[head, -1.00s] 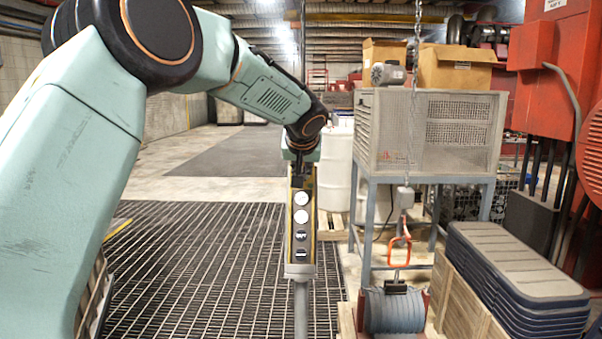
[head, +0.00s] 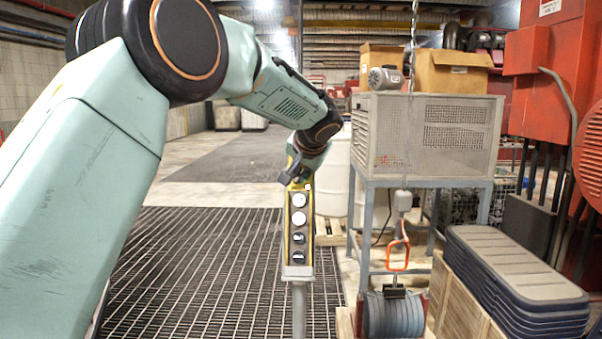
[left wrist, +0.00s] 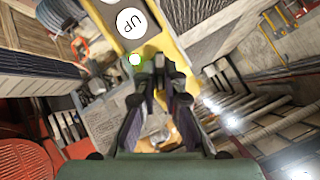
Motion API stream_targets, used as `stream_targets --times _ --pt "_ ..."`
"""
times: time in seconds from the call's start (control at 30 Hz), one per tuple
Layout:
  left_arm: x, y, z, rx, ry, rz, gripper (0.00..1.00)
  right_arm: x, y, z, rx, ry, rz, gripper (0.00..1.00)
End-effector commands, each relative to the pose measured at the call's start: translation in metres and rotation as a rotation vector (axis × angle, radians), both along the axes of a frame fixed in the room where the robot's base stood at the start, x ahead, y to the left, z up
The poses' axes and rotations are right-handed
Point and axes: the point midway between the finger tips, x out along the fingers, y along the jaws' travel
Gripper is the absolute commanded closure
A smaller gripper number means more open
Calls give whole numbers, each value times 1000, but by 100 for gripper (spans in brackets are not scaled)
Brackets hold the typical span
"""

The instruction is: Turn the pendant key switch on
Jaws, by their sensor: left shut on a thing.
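The pendant (head: 300,236) is a yellow box with a grey face, upright on a grey post, with a column of round buttons. In the left wrist view the pendant (left wrist: 172,66) shows its white UP button (left wrist: 130,23) and a small lit green lamp (left wrist: 134,59). My left gripper (head: 292,178) is at the top of the pendant, above the buttons. In the left wrist view its fingertips (left wrist: 160,66) are shut together at the panel beside the green lamp. They are on the key switch, whose key is hidden between them. My right gripper is out of view.
A grey mesh cabinet (head: 432,135) on legs stands right of the pendant, with cardboard boxes (head: 452,70) on top. A hoist hook with an orange latch (head: 397,255) hangs in front of it. Stacked dark lids (head: 520,275) are at the right. Floor grating (head: 200,260) lies left of the pendant.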

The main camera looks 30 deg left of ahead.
Motion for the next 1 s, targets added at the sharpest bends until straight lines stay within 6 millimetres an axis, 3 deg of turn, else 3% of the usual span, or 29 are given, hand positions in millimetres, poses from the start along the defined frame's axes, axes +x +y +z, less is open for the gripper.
stream_targets --times 0.27,0.3,0.57,0.87,1.0 --pt "1 0 2 5 -3 -3 100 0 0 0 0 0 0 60" --pt "1 0 2 5 -3 -3 89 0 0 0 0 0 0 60" --pt "0 0 1 2 -1 -1 68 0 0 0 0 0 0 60" --pt "-1 -1 2 1 0 -1 68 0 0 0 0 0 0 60" --pt "-8 -8 11 2 -3 -2 68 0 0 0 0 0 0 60"
